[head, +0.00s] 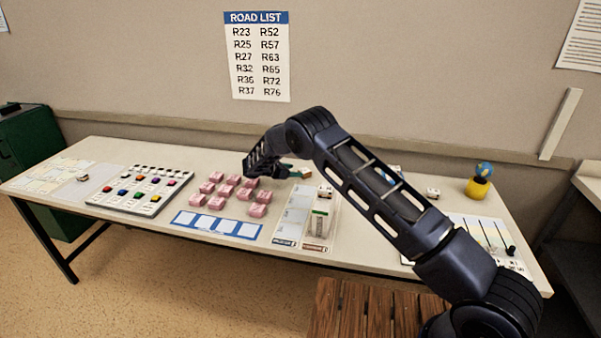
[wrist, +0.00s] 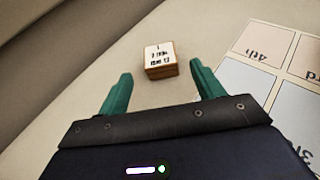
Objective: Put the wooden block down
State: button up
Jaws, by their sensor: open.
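The wooden block (wrist: 160,62) has brown sides and a white top with small print. In the wrist view it sits on the pale table, just beyond my fingertips and roughly centred between them. My gripper (wrist: 162,84) is open, with its two teal fingers apart and nothing held between them. In the head view my gripper (head: 291,170) is low over the back middle of the table, partly hidden by my arm. A small brown block (head: 307,173) shows at its fingertips there.
A board (wrist: 250,77) with panels marked "4th" and "3rd" lies right of the block. Pink blocks (head: 228,190), a button panel (head: 140,190) and a blue-edged card (head: 216,224) lie left on the table. A globe on a yellow base (head: 479,187) stands right.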

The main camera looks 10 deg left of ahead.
jog(key=shift+v, duration=2.25)
